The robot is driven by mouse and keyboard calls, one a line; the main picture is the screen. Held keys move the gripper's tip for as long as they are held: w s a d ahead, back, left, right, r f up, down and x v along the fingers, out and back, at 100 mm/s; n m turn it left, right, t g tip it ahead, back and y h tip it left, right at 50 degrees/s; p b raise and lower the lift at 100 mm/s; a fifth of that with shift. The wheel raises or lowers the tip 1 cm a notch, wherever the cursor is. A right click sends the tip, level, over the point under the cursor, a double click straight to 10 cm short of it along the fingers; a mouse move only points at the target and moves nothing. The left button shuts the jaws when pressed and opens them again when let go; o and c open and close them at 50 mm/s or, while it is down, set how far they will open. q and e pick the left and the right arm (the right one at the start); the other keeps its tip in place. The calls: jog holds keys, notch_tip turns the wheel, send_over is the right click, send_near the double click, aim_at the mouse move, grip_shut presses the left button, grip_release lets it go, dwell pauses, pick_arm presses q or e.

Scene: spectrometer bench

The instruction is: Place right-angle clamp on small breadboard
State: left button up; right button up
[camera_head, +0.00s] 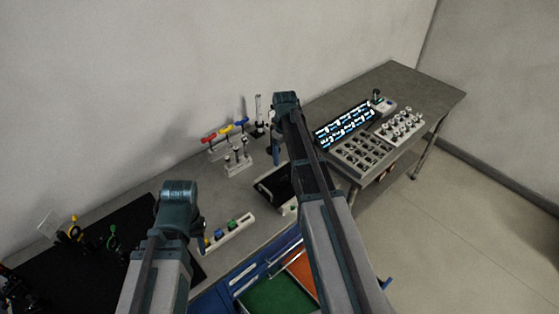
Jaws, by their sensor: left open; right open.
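I cannot pick out the right-angle clamp for certain; small metal parts stand on a light holder (238,160) at the back of the bench. A small dark flat panel (268,186), possibly the small breadboard, lies mid-bench, partly covered by my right arm. My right gripper (276,153) hangs down just behind that panel, open, mostly hidden by its own wrist. My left gripper (201,238) points down beside a light strip with coloured blocks, open, largely hidden behind its wrist. I see nothing held in either.
A large black board (85,262) with optic mounts fills the left bench. The light strip (230,232) holds coloured blocks. A lit panel (345,124) and grey trays (362,152) sit right. Open drawer (268,292) in front.

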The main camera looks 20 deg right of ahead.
jog(key=s+a+h, duration=0.1)
jog(key=s+a, duration=2.3)
jog(key=shift+a, duration=0.1)
